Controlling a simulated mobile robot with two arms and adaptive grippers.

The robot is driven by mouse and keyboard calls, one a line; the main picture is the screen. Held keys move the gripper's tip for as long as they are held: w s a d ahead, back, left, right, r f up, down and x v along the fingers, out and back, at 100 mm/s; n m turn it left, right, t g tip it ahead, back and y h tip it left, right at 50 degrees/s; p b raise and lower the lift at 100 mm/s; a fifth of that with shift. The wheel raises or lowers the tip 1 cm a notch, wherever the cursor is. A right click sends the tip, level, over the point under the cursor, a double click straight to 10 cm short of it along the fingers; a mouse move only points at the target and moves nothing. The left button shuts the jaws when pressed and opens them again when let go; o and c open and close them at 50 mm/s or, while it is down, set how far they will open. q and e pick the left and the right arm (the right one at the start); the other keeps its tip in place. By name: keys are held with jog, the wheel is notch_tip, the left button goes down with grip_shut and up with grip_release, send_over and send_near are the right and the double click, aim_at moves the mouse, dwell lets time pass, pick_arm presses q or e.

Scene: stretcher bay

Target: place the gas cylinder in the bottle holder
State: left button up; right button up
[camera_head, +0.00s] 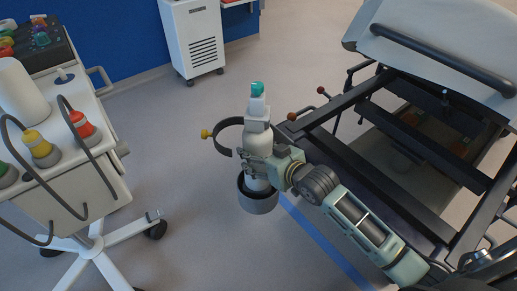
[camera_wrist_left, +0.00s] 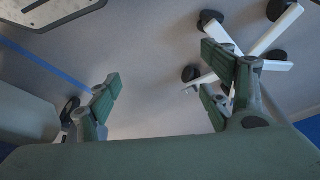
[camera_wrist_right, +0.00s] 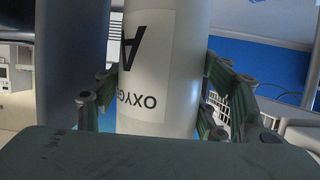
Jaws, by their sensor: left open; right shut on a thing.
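The gas cylinder (camera_head: 258,141) is white with a teal cap and stands about upright in the head view. My right gripper (camera_head: 264,168) is shut around its lower body. The right wrist view shows the cylinder (camera_wrist_right: 158,70) between the fingers, with an OXYGEN label upside down. The bottle holder has a dark grey cup (camera_head: 259,202) and an open ring with a yellow knob (camera_head: 207,133). The cylinder's lower end overlaps the cup's mouth; how deep it sits is hidden. The ring curves beside the cylinder's left side. My left gripper (camera_wrist_left: 163,85) is open and empty.
The stretcher frame (camera_head: 335,110) with dark rails stands at the right, close to the holder. A wheeled cart (camera_head: 75,190) with cables and coloured fittings stands at the left. A white cabinet (camera_head: 192,38) is at the back. Grey floor between them is clear.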

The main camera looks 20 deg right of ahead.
pick_arm(q)
jog(key=w, duration=0.1)
jog(key=w+t+b, duration=0.1)
jog(key=shift+w+d+f, duration=0.25)
jog(key=shift+w+d, duration=0.05)
jog(key=shift+d, duration=0.05)
pick_arm(e)
notch_tip(320, 180, down, 3)
jog(key=shift+w+f, duration=0.1)
jog(key=shift+f, duration=0.2)
jog(key=o, duration=2.1)
jog(key=shift+s+f, duration=0.2)
jog(key=shift+f, duration=0.1)
